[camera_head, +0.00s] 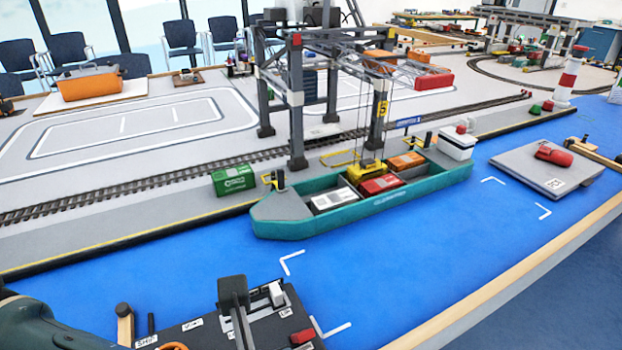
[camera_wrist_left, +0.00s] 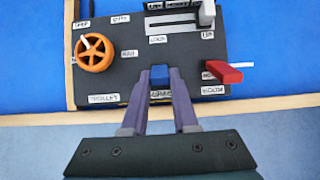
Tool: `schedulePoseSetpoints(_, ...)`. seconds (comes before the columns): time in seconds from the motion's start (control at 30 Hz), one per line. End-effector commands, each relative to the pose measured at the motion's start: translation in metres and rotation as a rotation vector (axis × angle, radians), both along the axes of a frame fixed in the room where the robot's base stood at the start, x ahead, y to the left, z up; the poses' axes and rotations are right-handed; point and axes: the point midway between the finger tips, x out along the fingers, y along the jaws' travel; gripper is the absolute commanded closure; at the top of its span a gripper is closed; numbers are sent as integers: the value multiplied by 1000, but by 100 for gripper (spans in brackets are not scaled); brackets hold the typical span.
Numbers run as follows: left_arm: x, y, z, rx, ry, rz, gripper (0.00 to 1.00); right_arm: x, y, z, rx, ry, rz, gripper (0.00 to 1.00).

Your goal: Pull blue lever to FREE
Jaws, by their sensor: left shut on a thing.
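The blue lever (camera_wrist_left: 160,71) stands near the middle of the dark control panel (camera_wrist_left: 120,82). My left gripper (camera_wrist_left: 160,73) is shut on the blue lever, with a finger on each side of it in the left wrist view. In the head view my left gripper (camera_head: 233,290) reaches down over the panel (camera_head: 190,331) at the bottom, and it hides the blue lever there. Small white labels lie around the lever, but I cannot read FREE on any of them. My right gripper is not in view.
An orange wheel (camera_wrist_left: 94,54), a red lever (camera_wrist_left: 222,72) and a white lever (camera_wrist_left: 207,12) surround the blue one on the panel. Beyond it, a gantry crane (camera_head: 296,100) stands over a green ship (camera_head: 350,217) with containers. A yellow grab (camera_head: 366,171) hangs at the ship.

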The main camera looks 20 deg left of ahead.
Motion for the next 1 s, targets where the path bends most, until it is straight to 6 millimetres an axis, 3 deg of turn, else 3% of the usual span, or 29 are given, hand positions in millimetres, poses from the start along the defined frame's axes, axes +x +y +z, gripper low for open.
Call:
schedulePoseSetpoints(0.37, 0, 1, 0, 6, -3, 0, 100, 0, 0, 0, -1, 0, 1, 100)
schedulePoseSetpoints(0.4, 0, 1, 0, 6, -3, 0, 69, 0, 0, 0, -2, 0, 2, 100)
schedulePoseSetpoints(0.63, 0, 1, 0, 5, -3, 0, 43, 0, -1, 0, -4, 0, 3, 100)
schedulePoseSetpoints(1.0, -3, -4, 8, 1, -2, -1, 43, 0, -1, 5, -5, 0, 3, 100)
